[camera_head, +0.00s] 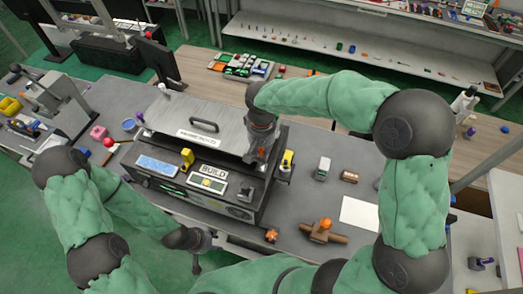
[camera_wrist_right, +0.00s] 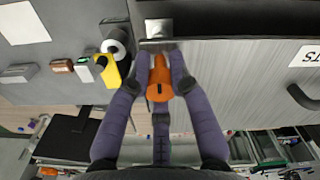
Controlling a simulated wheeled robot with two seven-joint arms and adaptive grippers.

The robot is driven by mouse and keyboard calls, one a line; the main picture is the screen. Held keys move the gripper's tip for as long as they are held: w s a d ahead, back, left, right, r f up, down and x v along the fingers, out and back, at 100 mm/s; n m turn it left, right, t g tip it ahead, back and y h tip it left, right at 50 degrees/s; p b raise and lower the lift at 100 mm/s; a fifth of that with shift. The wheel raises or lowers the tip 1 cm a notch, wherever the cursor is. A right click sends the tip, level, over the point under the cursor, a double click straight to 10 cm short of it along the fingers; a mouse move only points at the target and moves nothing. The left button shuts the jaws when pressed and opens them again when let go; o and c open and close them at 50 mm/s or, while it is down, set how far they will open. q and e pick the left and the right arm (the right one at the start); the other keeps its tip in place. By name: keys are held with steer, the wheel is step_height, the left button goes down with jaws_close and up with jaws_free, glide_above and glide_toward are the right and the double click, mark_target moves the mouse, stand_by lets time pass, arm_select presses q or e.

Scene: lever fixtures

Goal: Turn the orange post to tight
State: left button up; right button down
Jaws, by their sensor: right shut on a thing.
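The orange post (camera_wrist_right: 158,78) shows between the purple-grey fingers of my right gripper (camera_wrist_right: 158,50) in the right wrist view. The fingers are closed in on it from both sides, and a grey metal block sits at their tips. In the head view my right gripper (camera_head: 256,156) reaches down at the right end of the dark machine (camera_head: 240,210); the post is mostly hidden there. My left gripper (camera_head: 198,246) hangs in front of the machine, away from the post. Its fingers are too small and dark to read.
A yellow part (camera_head: 287,160) stands just right of my right gripper; it also shows in the wrist view (camera_wrist_right: 110,72). The machine has a grey lid (camera_head: 200,115) with a handle. A brown fixture with an orange ball (camera_head: 325,224) and a white sheet (camera_head: 359,214) lie to the right.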

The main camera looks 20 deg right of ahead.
stand_by(0.3)
steer(key=c, duration=1.1)
jaws_free()
step_height(320, 180, up, 12)
